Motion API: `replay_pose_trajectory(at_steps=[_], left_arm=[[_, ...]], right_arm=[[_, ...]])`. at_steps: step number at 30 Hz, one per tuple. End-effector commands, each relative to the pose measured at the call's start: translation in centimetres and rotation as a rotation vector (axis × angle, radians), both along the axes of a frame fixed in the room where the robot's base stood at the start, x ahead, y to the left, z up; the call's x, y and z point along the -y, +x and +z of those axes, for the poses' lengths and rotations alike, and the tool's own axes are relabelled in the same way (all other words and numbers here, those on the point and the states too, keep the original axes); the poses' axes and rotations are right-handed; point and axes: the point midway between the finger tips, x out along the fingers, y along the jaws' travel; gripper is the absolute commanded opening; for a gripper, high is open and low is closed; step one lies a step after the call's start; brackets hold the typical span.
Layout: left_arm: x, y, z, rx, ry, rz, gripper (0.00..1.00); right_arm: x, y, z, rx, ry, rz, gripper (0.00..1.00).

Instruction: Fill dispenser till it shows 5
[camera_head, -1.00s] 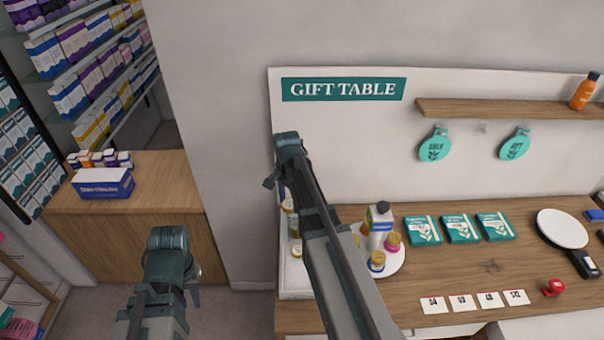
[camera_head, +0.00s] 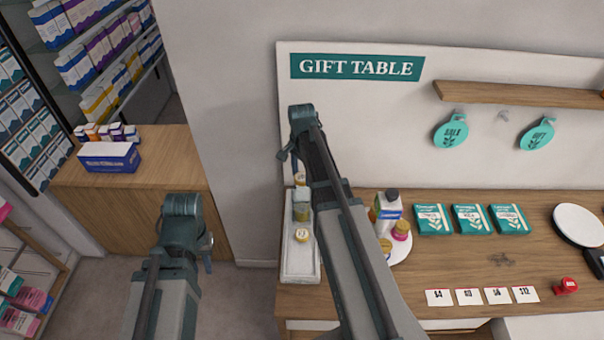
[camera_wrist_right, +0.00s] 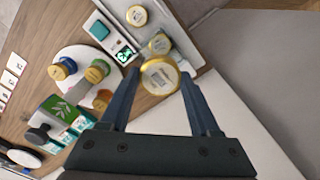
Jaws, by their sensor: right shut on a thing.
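The dispenser, a long white tray (camera_head: 289,272), stands at the left end of the gift table. In the right wrist view it has a teal button (camera_wrist_right: 100,30) and a small display (camera_wrist_right: 125,54) with a green digit, perhaps 3. A gold-lidded jar (camera_wrist_right: 137,15) and another jar (camera_wrist_right: 159,43) are in it. My right gripper (camera_wrist_right: 160,88) is shut on a gold-lidded jar (camera_wrist_right: 160,75), close to the dispenser's end. In the head view my right arm partly hides it. My left gripper (camera_head: 209,262) hangs by the wooden counter, its fingers mostly hidden.
A round white plate (camera_head: 403,247) with several bottles and jars is right of the dispenser. Green boxes (camera_head: 470,218), price cards (camera_head: 482,296) and a red item (camera_head: 565,286) lie further right. A wooden counter (camera_head: 140,175) stands left across a floor gap.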

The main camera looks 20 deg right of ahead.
Motion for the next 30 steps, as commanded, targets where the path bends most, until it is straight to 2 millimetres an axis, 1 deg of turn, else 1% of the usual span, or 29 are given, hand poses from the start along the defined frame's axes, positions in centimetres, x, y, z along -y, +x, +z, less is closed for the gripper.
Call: replay_pose_trajectory(at_steps=[1, 21, 30], left_arm=[[0.0, 0.0, -0.6, 0.0, 0.0, 0.0, 0.27], [0.0, 0.0, -4.4, 0.002, -0.001, 0.004, 0.27], [0.0, 0.0, -5.2, 0.002, 0.0, 0.001, 0.27]], right_arm=[[0.0, 0.0, -0.5, 0.0, 0.0, 0.0, 0.09], [0.0, 0.0, -4.4, 0.0, 0.0, 0.0, 0.09], [0.0, 0.0, -5.1, 0.0, 0.0, 0.0, 0.09]])
